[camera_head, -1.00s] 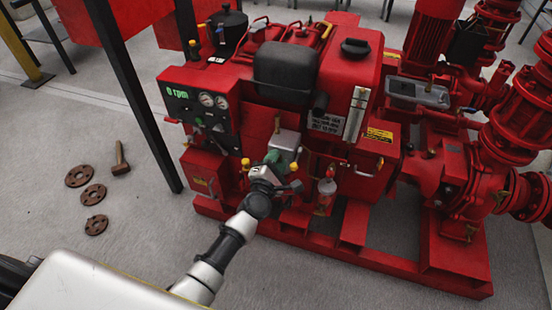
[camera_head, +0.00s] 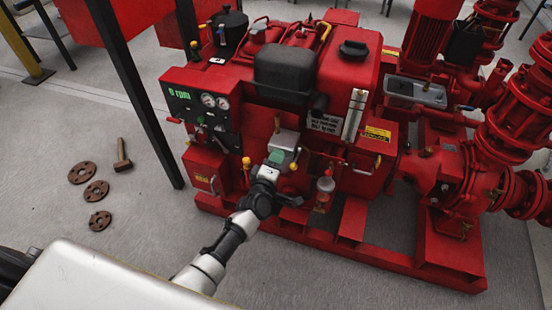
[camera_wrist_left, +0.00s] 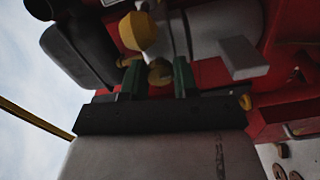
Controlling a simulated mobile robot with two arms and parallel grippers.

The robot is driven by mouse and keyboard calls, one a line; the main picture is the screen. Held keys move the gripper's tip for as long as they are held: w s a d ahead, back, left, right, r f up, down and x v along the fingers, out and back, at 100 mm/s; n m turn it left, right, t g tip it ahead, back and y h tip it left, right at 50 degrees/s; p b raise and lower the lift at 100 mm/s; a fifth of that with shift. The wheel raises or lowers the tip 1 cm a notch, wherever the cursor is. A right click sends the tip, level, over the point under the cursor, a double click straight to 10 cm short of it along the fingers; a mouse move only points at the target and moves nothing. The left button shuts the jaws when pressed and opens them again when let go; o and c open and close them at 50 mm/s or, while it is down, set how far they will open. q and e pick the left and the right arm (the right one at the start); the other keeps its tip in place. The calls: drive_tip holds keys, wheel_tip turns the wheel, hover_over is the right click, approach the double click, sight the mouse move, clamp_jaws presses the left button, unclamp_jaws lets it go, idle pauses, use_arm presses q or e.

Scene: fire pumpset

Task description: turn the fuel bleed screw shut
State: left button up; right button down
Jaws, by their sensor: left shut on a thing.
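The fuel bleed screw (camera_wrist_left: 160,72) shows in the left wrist view as a small brass-coloured head between the two green fingers of my left gripper (camera_wrist_left: 159,80). The gripper is shut on it. In the head view my left gripper (camera_head: 277,158) reaches the front of the red pumpset, by a pale grey block (camera_head: 285,139). There the gripper hides the screw, and its turning angle cannot be told. My right gripper is not in view.
A yellow knob (camera_wrist_left: 138,31) stands close beyond the fingers. A grey plate-like part (camera_wrist_left: 243,58) is to their right. A gauge panel (camera_head: 201,104) and a glass bowl (camera_head: 324,187) flank the arm. Rusty flanges (camera_head: 96,191) and a hammer (camera_head: 122,156) lie on the floor.

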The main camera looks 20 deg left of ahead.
use_arm(q)
drive_tip(key=shift+f, duration=0.1)
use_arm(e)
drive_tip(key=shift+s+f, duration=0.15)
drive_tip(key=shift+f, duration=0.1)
use_arm(q)
drive_tip(key=o, duration=0.6)
drive_tip(key=shift+o, duration=0.2)
drive_tip(key=shift+s, duration=0.15)
drive_tip(key=shift+s, duration=0.35)
drive_tip(key=s+p, duration=0.1)
drive_tip(key=s, duration=0.9)
drive_tip(key=shift+a+p, duration=0.15)
drive_tip(key=shift+p, duration=0.2)
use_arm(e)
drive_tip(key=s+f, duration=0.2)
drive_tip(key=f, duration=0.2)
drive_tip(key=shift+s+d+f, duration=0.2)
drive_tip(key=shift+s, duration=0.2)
use_arm(q)
drive_tip(key=shift+w, duration=0.1)
